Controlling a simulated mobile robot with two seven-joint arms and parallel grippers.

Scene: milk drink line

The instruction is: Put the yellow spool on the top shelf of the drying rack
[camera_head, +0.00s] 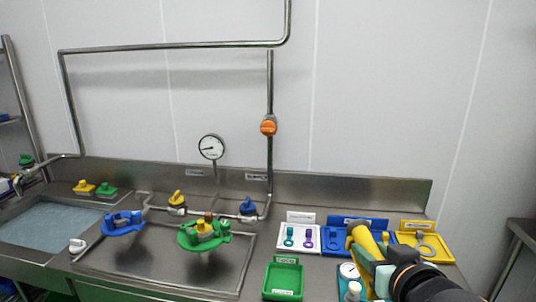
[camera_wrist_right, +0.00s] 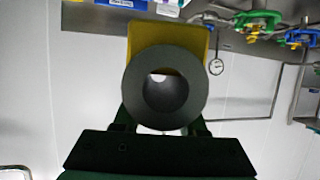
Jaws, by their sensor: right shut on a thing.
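The yellow spool (camera_head: 361,238) is in my right gripper (camera_head: 383,266), at the lower right of the head view, in front of the blue and yellow trays. In the right wrist view, a grey round end with a hole (camera_wrist_right: 184,98) faces the camera, with the yellow body (camera_wrist_right: 143,38) behind it. The dark fingers are shut on the spool and partly hidden by it. A metal rack frame (camera_head: 16,75) with a shelf (camera_head: 9,121) is cut off at the far left; I cannot tell whether it is the drying rack. My left gripper is not in view.
A steel sink counter has blue (camera_head: 123,224) and green (camera_head: 204,235) valve assemblies. A green bin (camera_head: 283,281), white tray (camera_head: 299,239), blue tray (camera_head: 334,240) and yellow tray (camera_head: 430,242) stand on the right. A metal frame (camera_head: 522,232) is at the right edge.

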